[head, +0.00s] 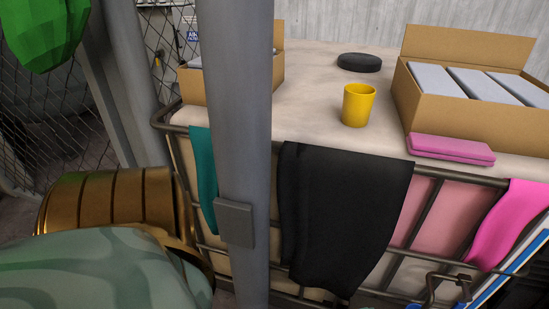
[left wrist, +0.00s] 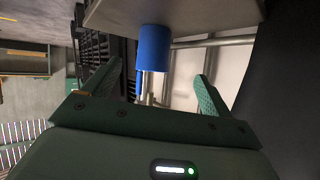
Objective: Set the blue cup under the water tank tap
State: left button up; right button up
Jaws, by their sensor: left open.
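The blue cup (left wrist: 154,48) is in the left wrist view, ahead and between the two fingers of my left gripper (left wrist: 159,69). The gripper is open; a gap shows on both sides of the cup. The cup's upper end meets the edge of a pale grey slab in that picture; I cannot tell whether it touches it. The head view shows a caged tank (head: 305,128) with a pale top. A dark bent fitting (head: 458,282) is low at its right; I cannot tell if it is the tap. Neither gripper shows in the head view.
A black cloth (head: 343,215) hangs in front. A grey post (head: 240,120) stands before the tank.

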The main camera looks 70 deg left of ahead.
pick_arm(q)
jog(key=s+a+f+m+g+y, duration=0.1)
jog(key=s+a+f+g, duration=0.15)
jog(key=s, duration=0.55)
jog(key=s+a+f+m+g, duration=0.1)
jog(key=s+f+g, duration=0.1)
jog(key=s+f, duration=0.35)
jog(key=s+a+r+m+g+y, duration=0.1)
jog(key=s+a+m+g, duration=0.1)
jog(key=s, duration=1.1)
jog(key=s+a+r+m+g, duration=0.2)
jog(key=s+g, duration=0.3)
jog(key=s, duration=0.8)
jog(key=shift+s+a+r+y, duration=0.15)
jog(key=shift+s+a+y, duration=0.05)
jog(key=shift+s+y, duration=0.2)
